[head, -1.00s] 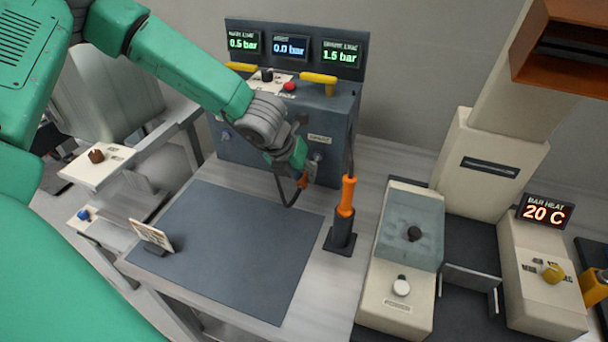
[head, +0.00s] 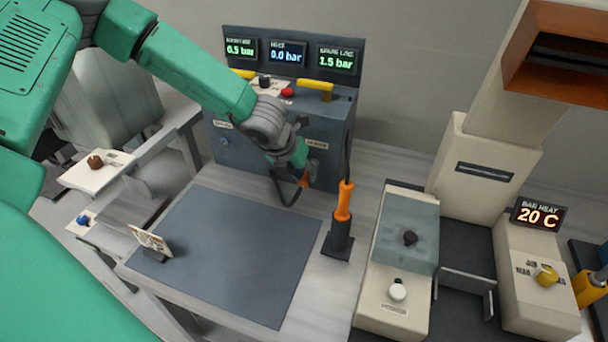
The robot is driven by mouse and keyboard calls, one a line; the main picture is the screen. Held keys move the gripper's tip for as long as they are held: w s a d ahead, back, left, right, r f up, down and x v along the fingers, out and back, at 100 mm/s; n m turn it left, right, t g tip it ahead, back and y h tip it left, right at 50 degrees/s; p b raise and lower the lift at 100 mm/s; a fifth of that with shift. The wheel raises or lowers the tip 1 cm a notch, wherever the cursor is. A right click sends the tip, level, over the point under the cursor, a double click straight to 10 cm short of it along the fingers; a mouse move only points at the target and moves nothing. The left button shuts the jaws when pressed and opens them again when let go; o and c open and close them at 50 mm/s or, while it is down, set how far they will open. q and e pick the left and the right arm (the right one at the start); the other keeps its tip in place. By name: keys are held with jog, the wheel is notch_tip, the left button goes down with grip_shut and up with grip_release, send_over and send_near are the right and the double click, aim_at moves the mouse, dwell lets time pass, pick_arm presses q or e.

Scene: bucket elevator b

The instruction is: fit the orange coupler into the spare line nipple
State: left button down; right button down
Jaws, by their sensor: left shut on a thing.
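My left gripper (head: 302,172) is in front of the right part of the dark blue-grey panel box (head: 275,148), shut on the orange coupler (head: 304,181). Only a small orange part of the coupler shows below the fingers. A black hose (head: 284,198) loops down from it. The spare line nipple lies behind my gripper and is hidden, so I cannot tell whether the coupler touches it. A display above reads 1.5 bar (head: 337,60). My right gripper is not in view.
An orange-handled tool (head: 344,201) stands upright in a black holder right of my gripper. Yellow lever handles (head: 315,84) and a red button (head: 288,92) are on the box top. A dark mat (head: 235,255) lies clear in front, with a small card stand (head: 150,241) at its left.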

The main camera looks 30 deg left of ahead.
pick_arm(q)
jog(key=shift+w, duration=0.45)
jog(key=c, duration=1.4)
grip_release()
jog(key=shift+o, duration=0.2)
jog(key=shift+a, duration=0.1)
jog(key=shift+r, duration=0.2)
jog(key=v, duration=1.1)
jog(key=shift+s, duration=0.15)
jog(key=shift+a+r, duration=0.1)
jog(key=shift+r, duration=0.05)
